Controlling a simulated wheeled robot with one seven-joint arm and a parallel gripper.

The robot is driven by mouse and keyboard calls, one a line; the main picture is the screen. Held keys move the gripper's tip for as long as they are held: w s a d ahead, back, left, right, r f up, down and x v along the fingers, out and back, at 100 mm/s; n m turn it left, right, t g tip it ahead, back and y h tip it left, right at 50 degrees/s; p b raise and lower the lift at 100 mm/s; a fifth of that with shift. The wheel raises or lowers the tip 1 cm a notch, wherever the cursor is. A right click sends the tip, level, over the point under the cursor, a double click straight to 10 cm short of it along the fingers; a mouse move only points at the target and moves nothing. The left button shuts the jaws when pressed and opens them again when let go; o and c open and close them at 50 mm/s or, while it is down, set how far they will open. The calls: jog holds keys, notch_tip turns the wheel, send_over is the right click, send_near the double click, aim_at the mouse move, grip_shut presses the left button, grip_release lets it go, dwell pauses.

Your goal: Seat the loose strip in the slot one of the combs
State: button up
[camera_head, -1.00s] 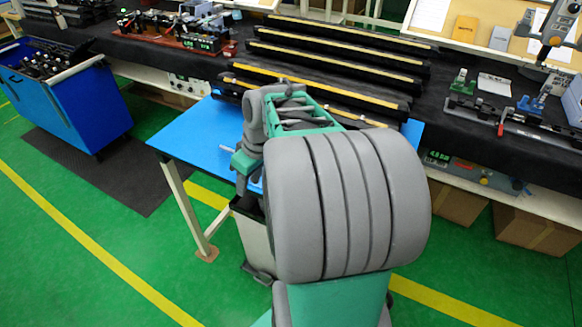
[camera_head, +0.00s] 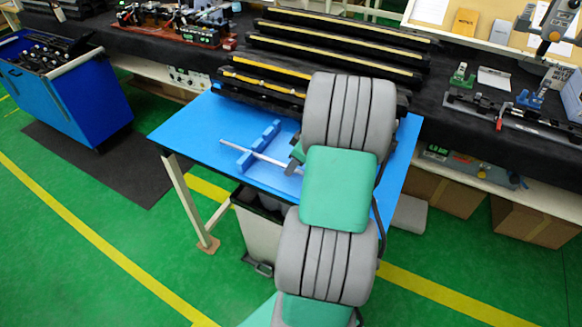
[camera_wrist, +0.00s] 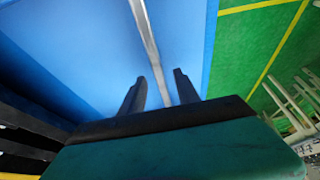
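The loose strip (camera_head: 240,150), thin and pale, lies slantwise on the blue table (camera_head: 180,130) in the head view. It crosses a blue raised bar (camera_head: 272,131) that looks like a comb; whether it sits in a slot is too small to tell. My gripper is mostly hidden behind my arm there, near the strip's right end. In the wrist view my gripper (camera_wrist: 160,76) has its two dark fingers apart. The strip (camera_wrist: 145,30) runs down the picture between them, with a gap on each side. The comb is not visible in the wrist view.
Long black bars (camera_head: 340,42) with yellowish strips stand in rows behind the blue table. A blue cart (camera_head: 85,100) is at the left. A grey bin (camera_head: 258,235) stands under the table's front. The table's left part is clear.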

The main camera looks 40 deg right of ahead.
grip_shut()
jog(key=shift+r, duration=0.15)
dwell(0.6)
